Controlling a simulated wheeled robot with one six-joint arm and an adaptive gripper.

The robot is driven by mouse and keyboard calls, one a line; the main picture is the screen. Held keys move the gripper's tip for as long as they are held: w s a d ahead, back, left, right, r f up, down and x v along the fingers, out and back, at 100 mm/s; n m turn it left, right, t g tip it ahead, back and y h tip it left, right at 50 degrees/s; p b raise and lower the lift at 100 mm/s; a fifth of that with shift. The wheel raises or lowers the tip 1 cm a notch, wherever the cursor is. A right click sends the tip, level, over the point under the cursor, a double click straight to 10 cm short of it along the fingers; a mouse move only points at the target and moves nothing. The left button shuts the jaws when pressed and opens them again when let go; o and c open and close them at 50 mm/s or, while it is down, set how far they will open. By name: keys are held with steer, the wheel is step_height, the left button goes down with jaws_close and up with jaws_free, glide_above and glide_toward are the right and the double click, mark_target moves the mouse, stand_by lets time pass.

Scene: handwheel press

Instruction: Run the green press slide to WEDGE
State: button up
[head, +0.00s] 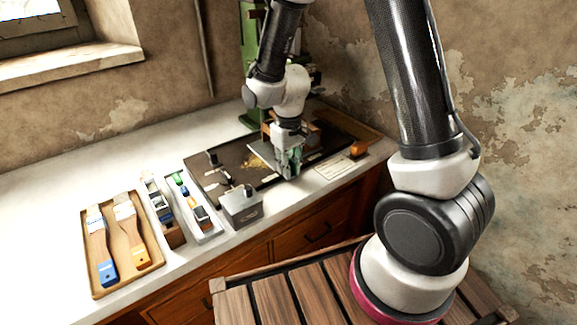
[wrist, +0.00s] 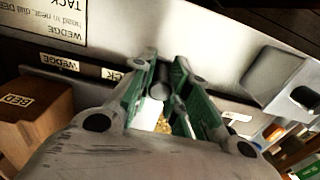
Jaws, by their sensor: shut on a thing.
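The green press column (head: 249,40) stands at the back of the dark base board, partly behind my arm. My gripper (head: 288,170) points down over the board's front part. In the wrist view my gripper (wrist: 160,92) has its green fingers shut on a grey round peg (wrist: 160,88). What the peg belongs to is hidden. A WEDGE label (wrist: 60,62) and a partly covered TACK label (wrist: 112,73) sit on a dark strip beside the fingers. A wooden block with a BED label (wrist: 18,100) is at the left. The press slide cannot be made out clearly.
A printed card (head: 335,165) lies right of my gripper. A grey metal block (head: 240,207) stands at the bench's front edge. Further left are narrow trays of small parts and a tan tray (head: 138,271) with two brushes. The white bench top (head: 50,190) is clear at far left.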

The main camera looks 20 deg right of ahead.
steer(key=shift+w+d, duration=0.45)
steer(key=shift+d, duration=0.8)
steer(key=shift+w+d, duration=0.4)
steer(key=shift+d, duration=0.9)
steer(key=shift+w+d, duration=0.45)
steer(key=shift+d, duration=0.8)
steer(key=o, duration=1.5)
steer(key=shift+c, duration=0.2)
step_height(320, 180, up, 8)
